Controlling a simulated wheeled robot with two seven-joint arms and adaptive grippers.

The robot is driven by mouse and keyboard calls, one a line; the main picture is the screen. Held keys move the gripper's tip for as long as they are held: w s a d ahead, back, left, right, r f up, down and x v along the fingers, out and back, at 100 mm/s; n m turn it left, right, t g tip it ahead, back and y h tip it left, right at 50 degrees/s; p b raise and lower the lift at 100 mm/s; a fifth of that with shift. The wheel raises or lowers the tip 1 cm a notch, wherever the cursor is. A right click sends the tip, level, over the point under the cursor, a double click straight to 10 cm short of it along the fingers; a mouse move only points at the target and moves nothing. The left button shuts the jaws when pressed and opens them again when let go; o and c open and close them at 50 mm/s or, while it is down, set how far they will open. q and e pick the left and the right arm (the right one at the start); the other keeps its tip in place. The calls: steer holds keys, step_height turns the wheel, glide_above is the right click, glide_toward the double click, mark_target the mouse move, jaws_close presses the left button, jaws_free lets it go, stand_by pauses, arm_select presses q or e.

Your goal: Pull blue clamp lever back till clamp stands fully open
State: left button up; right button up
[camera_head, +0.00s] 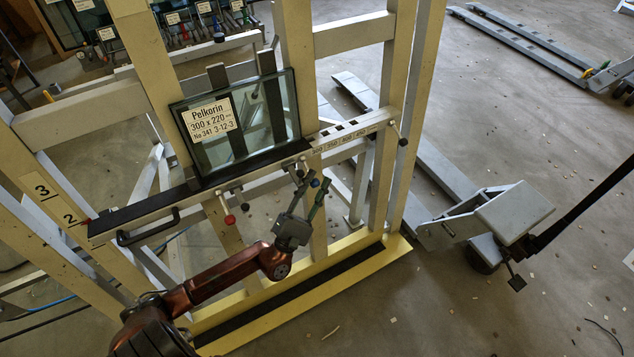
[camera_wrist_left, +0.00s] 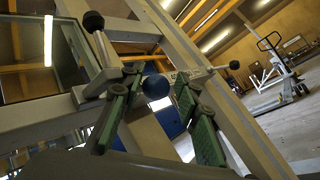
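The blue clamp lever shows as a round blue knob (camera_head: 315,182) below the right end of the frame's ledge in the head view. In the left wrist view the blue knob (camera_wrist_left: 156,87) lies between my two finger pads. My left gripper (camera_head: 309,187) reaches up to it from below. In the wrist view my left gripper (camera_wrist_left: 158,80) is open, with a finger on each side of the knob and gaps visible. The clamp's jaw is too small and partly hidden to tell its state. My right gripper is not in view.
A labelled glass pane (camera_head: 285,108) stands on the ledge above. A red knob (camera_head: 230,219) hangs to the left and a black knob (camera_head: 403,142) to the right. Cream posts (camera_head: 300,60) flank the work area. A pallet truck (camera_head: 515,210) stands at right on open floor.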

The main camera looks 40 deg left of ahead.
arm_select(q)
steer(key=shift+a, duration=0.55)
steer(key=d+v, duration=0.1)
steer(key=v, duration=0.7)
steer(key=shift+s+a, duration=0.1)
